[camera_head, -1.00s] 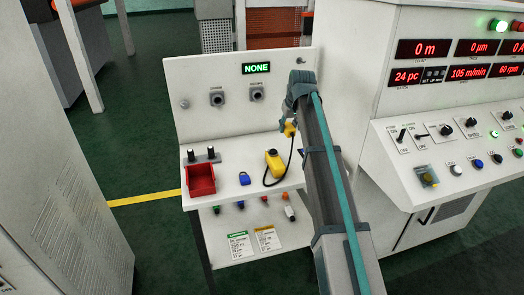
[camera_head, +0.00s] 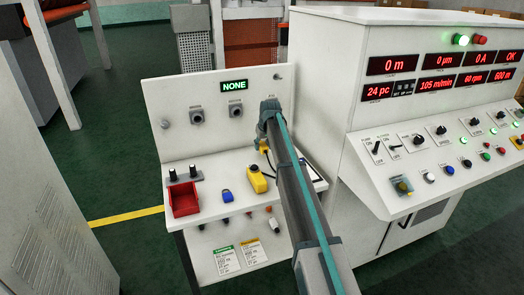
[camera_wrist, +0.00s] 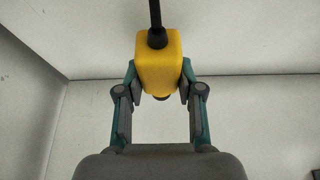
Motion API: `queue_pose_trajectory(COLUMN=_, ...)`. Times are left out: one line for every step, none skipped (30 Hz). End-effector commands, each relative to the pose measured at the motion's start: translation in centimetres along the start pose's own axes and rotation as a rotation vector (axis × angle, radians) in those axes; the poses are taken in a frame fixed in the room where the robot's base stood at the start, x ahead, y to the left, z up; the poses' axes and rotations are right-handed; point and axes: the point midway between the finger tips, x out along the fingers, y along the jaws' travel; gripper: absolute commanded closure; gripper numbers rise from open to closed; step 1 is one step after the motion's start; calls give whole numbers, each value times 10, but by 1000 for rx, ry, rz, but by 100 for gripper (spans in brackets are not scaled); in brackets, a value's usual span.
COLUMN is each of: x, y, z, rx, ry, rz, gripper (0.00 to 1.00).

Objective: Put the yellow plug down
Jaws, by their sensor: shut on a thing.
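My gripper (camera_wrist: 160,92) is shut on the yellow plug (camera_wrist: 158,60), with a grey-green finger on each side of it. In the wrist view a black cable leaves the plug's top, and a dark tip shows at its lower end. In the head view the plug (camera_head: 264,145) shows small below my arm's end, in front of the white back panel and above the shelf (camera_head: 225,214). My arm hides most of the gripper there. A yellow box (camera_head: 257,179) stands on the shelf, with a black cord beside it. Whether the plug touches anything is unclear.
A control console (camera_head: 420,120) stands close on the right.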

Motion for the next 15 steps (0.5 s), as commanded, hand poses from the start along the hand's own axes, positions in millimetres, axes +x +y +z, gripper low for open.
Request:
queue_pose_trajectory(x=5, y=1, z=-3, rx=0, ry=-1, rz=0, gripper=100)
queue_pose_trajectory(x=9, y=1, z=-4, rx=0, ry=-2, rz=-1, gripper=100)
queue_pose_trajectory(x=13, y=1, z=1, rx=0, ry=-4, rz=-1, gripper=100)
queue_pose_trajectory(x=16, y=1, z=3, rx=0, ry=-4, rz=-1, gripper=100)
queue_pose_trajectory(x=20, y=1, z=5, rx=0, ry=-3, rz=-1, gripper=100)
queue_pose_trajectory(x=25, y=1, z=7, rx=0, ry=-3, rz=-1, gripper=100)
queue_pose_trajectory(x=28, y=1, z=8, rx=0, ry=-3, rz=-1, gripper=100)
queue_pose_trajectory(x=31, y=1, z=9, rx=0, ry=-3, rz=-1, gripper=100)
queue_pose_trajectory(x=33, y=1, z=10, rx=0, ry=-2, rz=0, gripper=100)
queue_pose_trajectory(x=34, y=1, z=10, rx=0, ry=-1, rz=0, gripper=100)
queue_pose_trajectory(x=34, y=1, z=10, rx=0, ry=0, rz=0, gripper=100)
queue_pose_trajectory(x=34, y=1, z=10, rx=0, ry=0, rz=0, gripper=100)
queue_pose_trajectory(x=34, y=1, z=10, rx=0, ry=0, rz=0, gripper=100)
queue_pose_trajectory(x=34, y=1, z=10, rx=0, ry=0, rz=0, gripper=100)
queue_pose_trajectory(x=34, y=1, z=10, rx=0, ry=0, rz=0, gripper=100)
